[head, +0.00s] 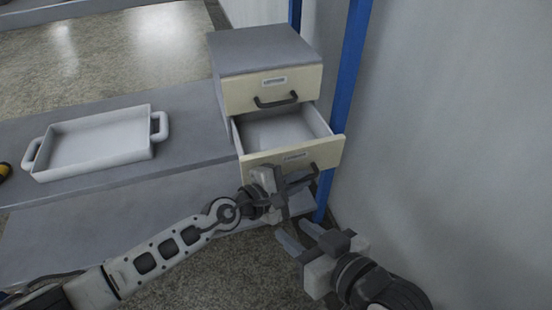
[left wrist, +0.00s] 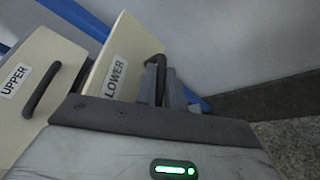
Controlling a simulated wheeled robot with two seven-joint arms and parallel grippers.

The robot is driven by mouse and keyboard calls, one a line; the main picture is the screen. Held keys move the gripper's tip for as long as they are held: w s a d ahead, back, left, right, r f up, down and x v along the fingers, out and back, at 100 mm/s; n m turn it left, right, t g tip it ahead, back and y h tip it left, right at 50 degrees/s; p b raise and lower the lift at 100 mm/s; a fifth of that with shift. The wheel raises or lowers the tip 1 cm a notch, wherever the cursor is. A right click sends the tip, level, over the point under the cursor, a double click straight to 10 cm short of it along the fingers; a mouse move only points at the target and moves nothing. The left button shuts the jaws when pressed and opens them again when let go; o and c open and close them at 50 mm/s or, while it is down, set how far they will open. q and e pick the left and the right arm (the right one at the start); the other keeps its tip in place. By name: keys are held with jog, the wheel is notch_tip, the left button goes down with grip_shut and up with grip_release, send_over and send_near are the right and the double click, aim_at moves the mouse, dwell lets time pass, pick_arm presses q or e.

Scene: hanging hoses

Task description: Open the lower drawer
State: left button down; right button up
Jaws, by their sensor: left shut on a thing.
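A small grey drawer cabinet (head: 258,48) with cream fronts stands on the shelf. Its upper drawer (head: 272,90) is closed, with a dark handle. The lower drawer (head: 291,158) is pulled out and its empty white interior shows. In the left wrist view the lower drawer front (left wrist: 122,62) reads LOWER, beside the upper drawer front (left wrist: 35,88) reading UPPER. My left gripper (head: 296,182) is at the lower drawer's front, shut on its dark handle (left wrist: 156,61), which its fingers partly hide. My right gripper (head: 300,236) is open and empty, below and apart from the drawer.
A white tray (head: 86,122) with two handles sits on the grey shelf left of the cabinet. A blue post (head: 349,80) and a pale wall (head: 450,130) stand to the right. A yellow and black thing (head: 4,170) shows at the left edge.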

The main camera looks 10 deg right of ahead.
pick_arm(q)
jog(key=shift+a, duration=0.1)
jog(key=c, duration=1.5)
grip_release()
jog(key=v, duration=1.6)
jog(key=shift+f, duration=0.1)
pick_arm(e)
jog(key=shift+f, duration=0.15)
